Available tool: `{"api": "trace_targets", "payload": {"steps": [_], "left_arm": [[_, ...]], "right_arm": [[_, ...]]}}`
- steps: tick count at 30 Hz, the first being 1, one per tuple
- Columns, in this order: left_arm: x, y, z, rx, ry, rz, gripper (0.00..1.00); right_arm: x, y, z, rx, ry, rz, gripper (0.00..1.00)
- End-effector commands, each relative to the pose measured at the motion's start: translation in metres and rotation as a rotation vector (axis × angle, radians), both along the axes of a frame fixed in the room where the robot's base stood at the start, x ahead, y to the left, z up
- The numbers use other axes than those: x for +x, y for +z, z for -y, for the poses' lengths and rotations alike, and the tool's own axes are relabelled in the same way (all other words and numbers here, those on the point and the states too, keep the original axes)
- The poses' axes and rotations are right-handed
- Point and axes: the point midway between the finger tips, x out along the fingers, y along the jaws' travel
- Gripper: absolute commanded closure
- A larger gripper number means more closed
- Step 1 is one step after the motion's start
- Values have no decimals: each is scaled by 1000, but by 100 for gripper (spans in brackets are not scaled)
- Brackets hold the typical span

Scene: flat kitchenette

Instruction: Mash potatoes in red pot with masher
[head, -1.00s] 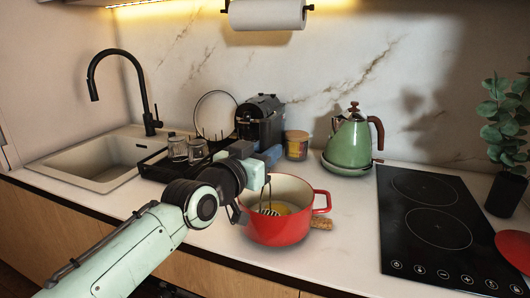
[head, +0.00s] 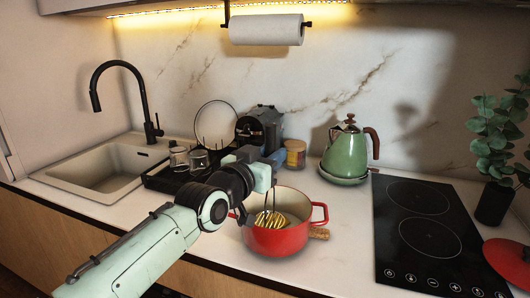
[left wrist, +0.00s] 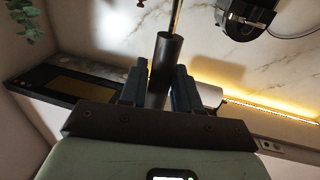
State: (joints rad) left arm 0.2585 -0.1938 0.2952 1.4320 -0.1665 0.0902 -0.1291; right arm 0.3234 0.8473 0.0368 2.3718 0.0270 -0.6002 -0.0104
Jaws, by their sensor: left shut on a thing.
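The red pot (head: 278,238) stands on the counter in front of my left arm, with a pale inside and a red handle on each side. My left gripper (head: 274,164) is above the pot's far left rim, shut on the masher. In the left wrist view the masher's dark handle (left wrist: 165,62) is between the two fingers. Its wavy, gold-looking head (head: 270,219) is inside the pot's opening, near the front wall. The potatoes cannot be made out clearly behind the head and front wall. My right gripper is not in view.
A wooden piece (head: 318,233) shows at the pot's right side. The black hob (head: 430,235) and red lid (head: 512,262) are to the right.

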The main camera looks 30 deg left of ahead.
Motion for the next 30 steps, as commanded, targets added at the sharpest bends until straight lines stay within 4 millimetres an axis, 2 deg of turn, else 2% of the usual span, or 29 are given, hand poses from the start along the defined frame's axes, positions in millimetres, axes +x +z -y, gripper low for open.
{"api": "trace_targets", "payload": {"steps": [1, 7, 18, 30], "left_arm": [[0, 4, 2, 1, 3, 0, 99], [4, 4, 11, 0, 1, 0, 99], [13, 4, 30, 0, 0, 2, 99], [13, 4, 32, -2, -2, 3, 99]], "right_arm": [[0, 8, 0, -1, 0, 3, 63], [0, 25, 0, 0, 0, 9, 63], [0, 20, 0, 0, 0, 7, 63], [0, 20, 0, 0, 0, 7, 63]]}}
